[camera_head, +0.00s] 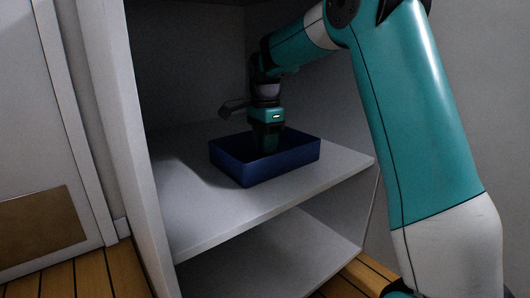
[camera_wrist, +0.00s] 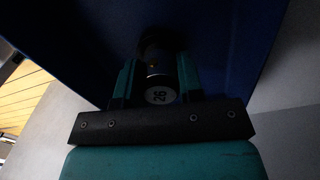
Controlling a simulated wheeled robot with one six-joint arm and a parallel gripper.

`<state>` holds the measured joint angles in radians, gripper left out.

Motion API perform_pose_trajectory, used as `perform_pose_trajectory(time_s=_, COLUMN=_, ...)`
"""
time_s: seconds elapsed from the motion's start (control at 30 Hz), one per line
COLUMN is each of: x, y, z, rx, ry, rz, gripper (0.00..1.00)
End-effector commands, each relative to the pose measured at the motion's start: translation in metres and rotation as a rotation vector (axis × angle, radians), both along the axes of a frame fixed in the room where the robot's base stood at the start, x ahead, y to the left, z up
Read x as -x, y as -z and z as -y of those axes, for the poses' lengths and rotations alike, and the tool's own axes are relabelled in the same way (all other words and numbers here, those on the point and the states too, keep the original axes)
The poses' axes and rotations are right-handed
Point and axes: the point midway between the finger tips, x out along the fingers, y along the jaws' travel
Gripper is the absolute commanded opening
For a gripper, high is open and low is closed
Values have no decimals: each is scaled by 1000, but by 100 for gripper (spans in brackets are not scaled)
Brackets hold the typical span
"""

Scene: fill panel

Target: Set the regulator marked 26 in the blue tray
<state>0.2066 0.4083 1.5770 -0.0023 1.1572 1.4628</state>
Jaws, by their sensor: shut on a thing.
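The blue tray (camera_head: 232,168) stands on a grey shelf inside a cabinet in the head view. My gripper (camera_head: 267,148) points down into the tray, with its fingertips hidden behind the tray's front wall. In the wrist view the gripper (camera_wrist: 160,80) is shut on the regulator (camera_wrist: 158,62), a dark cylinder with a round white label that reads 26. The tray's dark blue inside (camera_wrist: 230,45) lies behind the regulator there. The regulator is not visible in the head view. I cannot tell whether it touches the tray floor.
The shelf (camera_head: 205,222) has free room in front of and beside the tray. The cabinet's left side wall (camera_head: 125,130) and back wall stand close around the arm. A lower shelf (camera_head: 270,255) is empty where it shows. Wooden flooring (camera_head: 95,275) shows below.

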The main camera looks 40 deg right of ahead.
Motion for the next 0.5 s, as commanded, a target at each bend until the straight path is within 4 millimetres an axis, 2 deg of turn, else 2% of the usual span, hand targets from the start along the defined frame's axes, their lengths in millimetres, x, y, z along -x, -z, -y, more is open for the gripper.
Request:
perform_pose_trajectory(time_s=0.37, x=0, y=3, z=0, rx=0, ry=0, rz=0, gripper=1)
perform_pose_trajectory(time_s=0.4, x=0, y=3, z=0, rx=0, ry=0, rz=0, gripper=44)
perform_pose_trajectory(time_s=0.47, x=0, y=3, z=0, rx=0, ry=0, rz=0, gripper=58)
perform_pose_trajectory(time_s=0.5, x=0, y=4, z=0, rx=0, ry=0, rz=0, gripper=60)
